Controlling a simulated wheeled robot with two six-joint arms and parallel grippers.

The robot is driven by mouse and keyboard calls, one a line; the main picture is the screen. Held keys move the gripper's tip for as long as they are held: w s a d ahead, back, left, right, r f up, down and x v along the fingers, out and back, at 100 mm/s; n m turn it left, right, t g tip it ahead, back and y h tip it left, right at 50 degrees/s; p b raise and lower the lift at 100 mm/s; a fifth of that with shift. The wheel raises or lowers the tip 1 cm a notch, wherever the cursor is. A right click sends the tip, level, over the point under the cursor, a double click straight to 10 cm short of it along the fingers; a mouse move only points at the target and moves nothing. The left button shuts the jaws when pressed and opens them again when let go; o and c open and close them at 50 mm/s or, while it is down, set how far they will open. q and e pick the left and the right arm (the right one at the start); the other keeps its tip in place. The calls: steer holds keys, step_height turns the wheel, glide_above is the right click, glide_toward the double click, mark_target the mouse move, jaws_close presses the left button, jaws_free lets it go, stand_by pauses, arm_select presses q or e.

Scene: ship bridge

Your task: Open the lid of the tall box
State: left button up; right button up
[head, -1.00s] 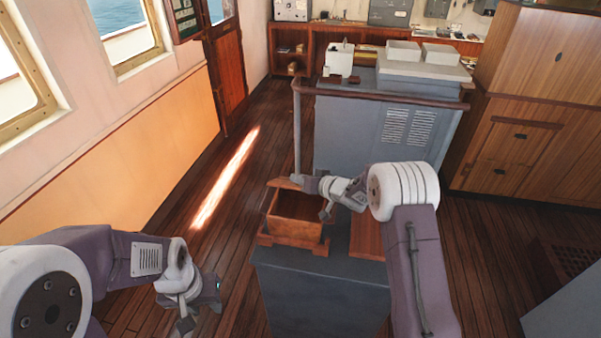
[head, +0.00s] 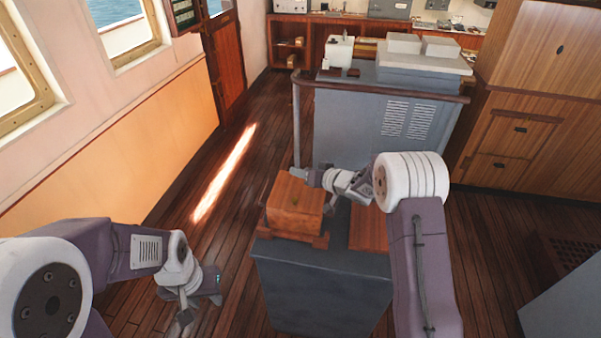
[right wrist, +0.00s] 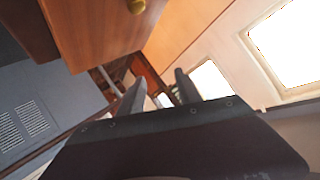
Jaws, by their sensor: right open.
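A wooden box (head: 293,222) stands on the grey cabinet in the head view. Its brown lid (head: 298,190) covers the opening, and the inside is hidden. I cannot tell whether the lid is fully down. My right gripper (head: 312,178) is at the box's upper right rear corner, open and empty; contact is unclear. My left gripper (head: 200,305) is open and empty, low at left, away from the box.
A flat wooden piece (head: 368,228) lies right of the box on the grey cabinet (head: 320,290), partly behind my right arm. A railing (head: 380,92) and grey console (head: 350,130) stand behind. Open floor lies to the left.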

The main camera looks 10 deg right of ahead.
steer(key=b+v, duration=0.1)
steer(key=v, duration=0.6)
steer(key=shift+s, duration=0.1)
